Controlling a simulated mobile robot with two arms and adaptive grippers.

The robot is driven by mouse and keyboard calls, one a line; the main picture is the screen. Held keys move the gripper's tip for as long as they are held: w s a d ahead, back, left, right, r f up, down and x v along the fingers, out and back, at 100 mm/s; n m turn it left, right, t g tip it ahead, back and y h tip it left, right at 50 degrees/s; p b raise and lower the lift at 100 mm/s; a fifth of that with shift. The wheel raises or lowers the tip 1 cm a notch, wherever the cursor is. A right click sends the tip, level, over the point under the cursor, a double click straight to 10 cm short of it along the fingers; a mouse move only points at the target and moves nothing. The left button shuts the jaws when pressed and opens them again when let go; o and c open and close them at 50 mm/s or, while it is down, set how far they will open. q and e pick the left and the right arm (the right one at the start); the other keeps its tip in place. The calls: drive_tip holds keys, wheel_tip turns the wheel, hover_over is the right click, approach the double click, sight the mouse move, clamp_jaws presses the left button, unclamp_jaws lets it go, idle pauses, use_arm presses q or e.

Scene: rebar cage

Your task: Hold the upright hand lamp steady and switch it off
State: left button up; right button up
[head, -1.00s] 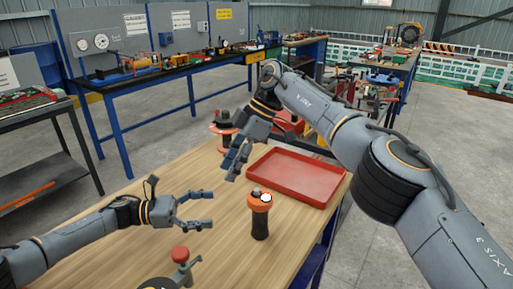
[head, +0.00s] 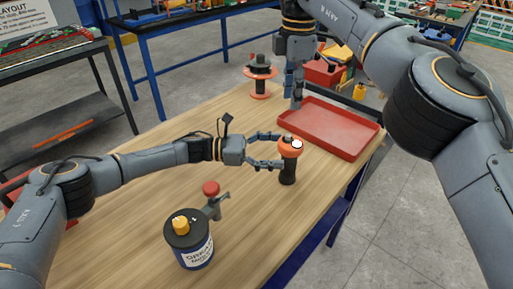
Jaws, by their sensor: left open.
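The hand lamp (head: 288,172) stands upright on the wooden table, with a black body and an orange head with a pale, bright round face. My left gripper (head: 281,149) is open and comes at the lamp from the left. Its fingertips reach the lamp's near side at about head height, one farther back and one nearer. I cannot tell if they touch it. My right gripper (head: 295,98) points down above the table's far part, behind the lamp and beside the red tray. Its fingers overlap in the view, so their opening is unclear. The lamp's switch cannot be made out.
A red tray (head: 345,153) lies behind and right of the lamp. A reel-like orange and black object (head: 260,80) stands at the far edge. A labelled grease tin (head: 190,243) and a red-knobbed clamp (head: 212,200) stand at the front left.

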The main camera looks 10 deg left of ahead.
sight(290, 150)
use_arm(q)
drive_tip(key=shift+w+d, duration=0.15)
drive_tip(key=shift+d, duration=0.8)
drive_tip(key=shift+w+d, duration=0.15)
drive_tip(key=shift+d, duration=0.75)
drive_tip(key=c, duration=1.5)
use_arm(e)
drive_tip(key=shift+c, duration=0.4)
clamp_jaws()
drive_tip(key=shift+f, duration=0.1)
